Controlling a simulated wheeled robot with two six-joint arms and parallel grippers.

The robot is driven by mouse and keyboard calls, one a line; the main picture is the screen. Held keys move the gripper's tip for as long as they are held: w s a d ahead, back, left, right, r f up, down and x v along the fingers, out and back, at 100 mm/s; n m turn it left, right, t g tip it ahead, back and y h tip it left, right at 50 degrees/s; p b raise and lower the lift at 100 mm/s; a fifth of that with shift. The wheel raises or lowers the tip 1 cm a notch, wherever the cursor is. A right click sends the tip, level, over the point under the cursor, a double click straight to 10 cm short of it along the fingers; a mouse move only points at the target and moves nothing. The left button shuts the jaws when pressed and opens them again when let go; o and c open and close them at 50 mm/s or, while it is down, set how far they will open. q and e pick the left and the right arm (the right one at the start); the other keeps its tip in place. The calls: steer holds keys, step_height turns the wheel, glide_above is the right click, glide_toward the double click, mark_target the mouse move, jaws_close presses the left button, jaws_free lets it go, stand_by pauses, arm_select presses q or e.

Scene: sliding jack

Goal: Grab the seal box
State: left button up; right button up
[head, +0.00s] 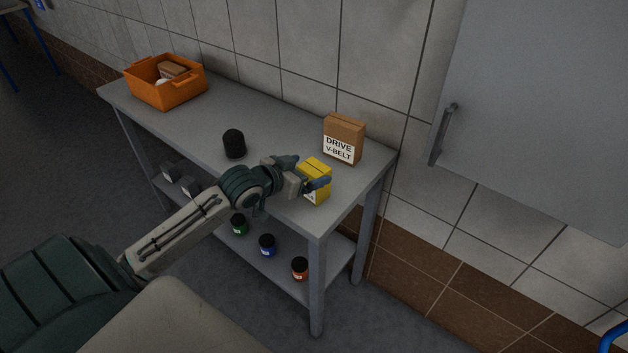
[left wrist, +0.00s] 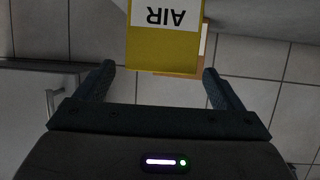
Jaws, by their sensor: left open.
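A yellow box (head: 316,167) stands near the front right end of the grey table. In the left wrist view the yellow box (left wrist: 160,52) has a white label whose visible letters read "AIR" upside down; the rest is cut off. No label reading "seal" is legible. My left gripper (head: 306,172) is open at the yellow box, with one finger on each side in the head view. In the left wrist view the box is centred between the fingertips (left wrist: 158,70), with a visible gap on both sides. My right gripper is not in view.
A brown "DRIVE V-BELT" box (head: 344,137) stands behind the yellow box. A black cylinder (head: 234,144) and an orange crate (head: 165,95) holding items are further left on the table (head: 205,120). Several jars are on the lower shelf. A grey cabinet (head: 535,120) hangs at right.

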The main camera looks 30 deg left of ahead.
mark_target(314, 167)
arm_select(q)
steer(key=shift+x, duration=1.7)
steer(key=c, duration=1.1)
steer(key=shift+c, duration=0.2)
steer(key=shift+r, duration=0.1)
